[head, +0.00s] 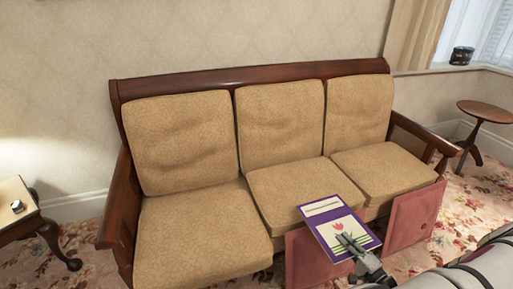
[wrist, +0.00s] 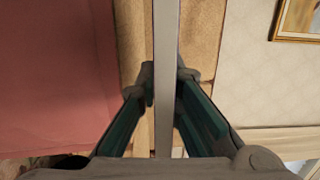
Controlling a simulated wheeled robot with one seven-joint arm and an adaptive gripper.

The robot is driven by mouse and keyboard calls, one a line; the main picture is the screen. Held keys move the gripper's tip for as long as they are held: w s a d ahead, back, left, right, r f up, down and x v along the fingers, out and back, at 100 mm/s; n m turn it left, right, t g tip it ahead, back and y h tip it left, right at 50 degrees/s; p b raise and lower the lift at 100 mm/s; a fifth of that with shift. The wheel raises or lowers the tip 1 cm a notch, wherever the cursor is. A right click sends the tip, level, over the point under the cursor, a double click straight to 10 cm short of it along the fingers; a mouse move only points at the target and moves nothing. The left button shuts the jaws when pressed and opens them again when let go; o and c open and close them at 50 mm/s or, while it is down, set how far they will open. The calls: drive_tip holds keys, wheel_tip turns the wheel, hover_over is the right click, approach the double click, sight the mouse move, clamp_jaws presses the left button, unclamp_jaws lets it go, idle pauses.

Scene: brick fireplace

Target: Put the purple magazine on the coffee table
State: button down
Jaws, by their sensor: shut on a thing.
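The purple magazine (head: 330,223) has a purple border and a pale cover with a red flower. It is in my gripper (head: 351,243), in front of the sofa's middle seat in the head view. In the wrist view the magazine (wrist: 167,60) shows edge-on as a pale strip between the two fingers of my gripper (wrist: 165,82). The fingers are shut on it. I cannot identify a coffee table for certain in either view.
A brown wooden sofa (head: 190,220) with tan cushions fills the middle. Reddish flat panels (head: 415,216) stand before it. A small wooden table (head: 12,205) is cut off at the left edge. A round side table (head: 487,110) stands at right. Flowered carpet (head: 480,190) lies open there.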

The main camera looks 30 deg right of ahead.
drive_tip(key=w+a+r+n+g+y, duration=0.1)
drive_tip(key=w+a+r+n+y, duration=0.2)
drive_tip(key=w+a+r+y, duration=0.35)
drive_tip(key=w+a+r+n+y, duration=0.3)
drive_tip(key=w+a+r, duration=0.55)
drive_tip(key=r, duration=0.35)
drive_tip(key=a+r+n+g+y, duration=0.35)
drive_tip(key=a+r, duration=0.25)
drive_tip(key=a, duration=0.5)
drive_tip(key=a+r+n+g+y, duration=0.35)
drive_tip(key=a+r, duration=0.35)
drive_tip(key=a, duration=0.5)
wheel_tip(320, 180, up, 15)
drive_tip(key=p, duration=2.2)
drive_tip(key=shift+s+d+m+t+p, duration=0.15)
drive_tip(key=shift+s+m+t+p, duration=0.05)
drive_tip(key=shift+m+t+p, duration=0.2)
